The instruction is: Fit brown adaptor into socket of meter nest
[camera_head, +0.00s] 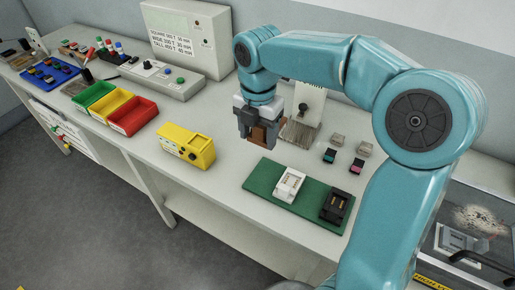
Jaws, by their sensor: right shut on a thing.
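My right gripper (258,134) hangs over the bench, fingers pointing down, shut on a brown block (263,132) that looks like the brown adaptor. The fingers hide part of the block. A yellow meter-like box (186,146) with a dial and a dark opening on top stands to the left of the gripper. A green board (261,187) lies in front of the gripper, with a white socket block (289,184) and a black socket block (335,206) on it. I cannot tell which of these is the meter nest. The held block is apart from all of them. My left gripper is not in view.
Behind the gripper stands a pale upright plate (306,107) with a wooden piece at its foot. Small connectors (329,155) lie to its right. Red (132,114), yellow (110,103) and green (95,93) bins are at left. Bench between yellow box and green board is clear.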

